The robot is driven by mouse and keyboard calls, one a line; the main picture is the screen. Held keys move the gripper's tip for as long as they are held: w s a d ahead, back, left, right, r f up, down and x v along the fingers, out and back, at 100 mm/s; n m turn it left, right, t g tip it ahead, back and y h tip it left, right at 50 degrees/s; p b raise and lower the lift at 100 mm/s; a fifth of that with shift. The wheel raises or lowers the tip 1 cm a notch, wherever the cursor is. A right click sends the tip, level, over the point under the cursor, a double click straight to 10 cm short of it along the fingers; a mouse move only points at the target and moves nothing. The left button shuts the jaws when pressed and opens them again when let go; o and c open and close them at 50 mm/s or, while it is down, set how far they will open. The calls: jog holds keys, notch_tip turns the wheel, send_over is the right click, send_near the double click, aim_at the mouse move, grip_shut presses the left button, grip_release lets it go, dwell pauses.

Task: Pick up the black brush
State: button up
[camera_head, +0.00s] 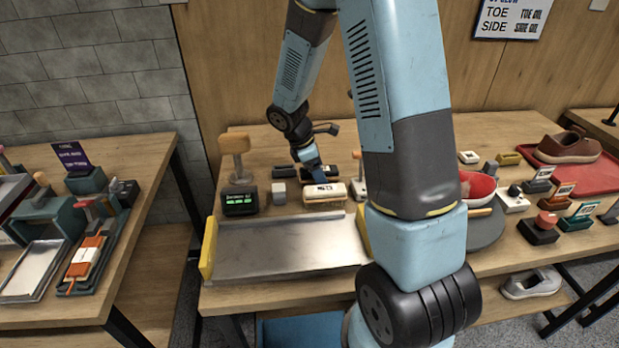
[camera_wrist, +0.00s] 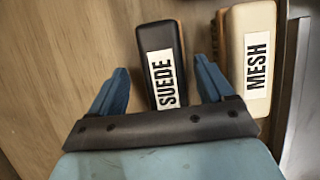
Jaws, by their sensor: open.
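The black brush (camera_wrist: 149,38) shows in the wrist view with a white label reading SUEDE. It has a thin brown edge on its right side. My gripper (camera_wrist: 161,66) is open, with one blue finger on each side of the brush's near end. I cannot tell from this view whether the fingers touch it or how far above it they are. In the head view, my gripper (camera_head: 311,165) is low over the table behind a cream brush (camera_head: 325,189). A dark bar (camera_head: 287,171) beside it looks like part of the black brush, partly hidden by my gripper.
The cream brush, labelled MESH, lies close to the right of the black one in the wrist view (camera_wrist: 251,50). A metal tray (camera_head: 285,250) is at the table's front. A black box with green display (camera_head: 240,201) stands left. Wood left of the black brush is bare.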

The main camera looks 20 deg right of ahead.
jog(key=shift+f, duration=0.15)
jog(key=shift+c, duration=0.4)
jog(key=c, duration=1.2)
